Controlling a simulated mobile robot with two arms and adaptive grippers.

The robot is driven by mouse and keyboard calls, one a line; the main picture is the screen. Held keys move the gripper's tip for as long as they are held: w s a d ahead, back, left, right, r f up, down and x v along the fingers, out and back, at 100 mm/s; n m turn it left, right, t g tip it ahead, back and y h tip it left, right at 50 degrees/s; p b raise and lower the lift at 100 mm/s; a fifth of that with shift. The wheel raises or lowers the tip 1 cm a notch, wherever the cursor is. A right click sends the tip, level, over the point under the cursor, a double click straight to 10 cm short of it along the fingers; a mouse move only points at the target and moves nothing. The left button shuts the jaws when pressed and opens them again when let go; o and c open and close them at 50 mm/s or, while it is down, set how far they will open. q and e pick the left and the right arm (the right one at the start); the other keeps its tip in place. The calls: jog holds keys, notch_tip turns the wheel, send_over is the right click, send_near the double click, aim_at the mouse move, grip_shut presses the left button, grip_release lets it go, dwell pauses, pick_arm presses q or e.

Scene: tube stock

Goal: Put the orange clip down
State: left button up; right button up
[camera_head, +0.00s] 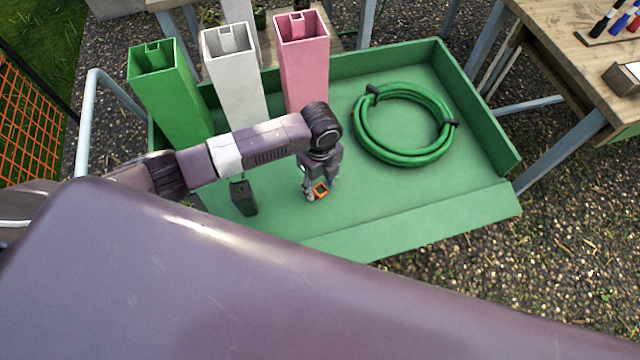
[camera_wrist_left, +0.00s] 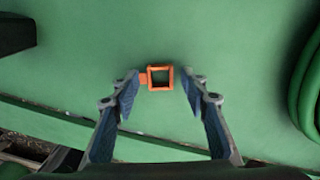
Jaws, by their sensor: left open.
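The orange clip (camera_head: 320,190) is a small square frame with a short tab. It lies on the green cart bed, below my left gripper (camera_head: 318,188). In the left wrist view the clip (camera_wrist_left: 160,77) lies flat between and just beyond the fingertips, its tab pointing left. My left gripper (camera_wrist_left: 160,90) is open, with a gap visible on the right side of the clip; on the left the tab comes close to the fingertip, and I cannot tell whether they touch. My right gripper is not in view.
The green cart (camera_head: 370,228) also holds a coiled green hose (camera_head: 362,140), a dark green block (camera_head: 243,197) and tall green (camera_head: 172,105), white (camera_head: 236,85) and pink (camera_head: 304,75) square tubes. Wooden tables (camera_head: 560,45) stand at the right. The bed's front right is clear.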

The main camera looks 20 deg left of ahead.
aim_at(320, 191)
pick_arm(q)
notch_tip(320, 191, up, 12)
jog(key=shift+p, duration=0.3)
jog(key=shift+f, duration=0.1)
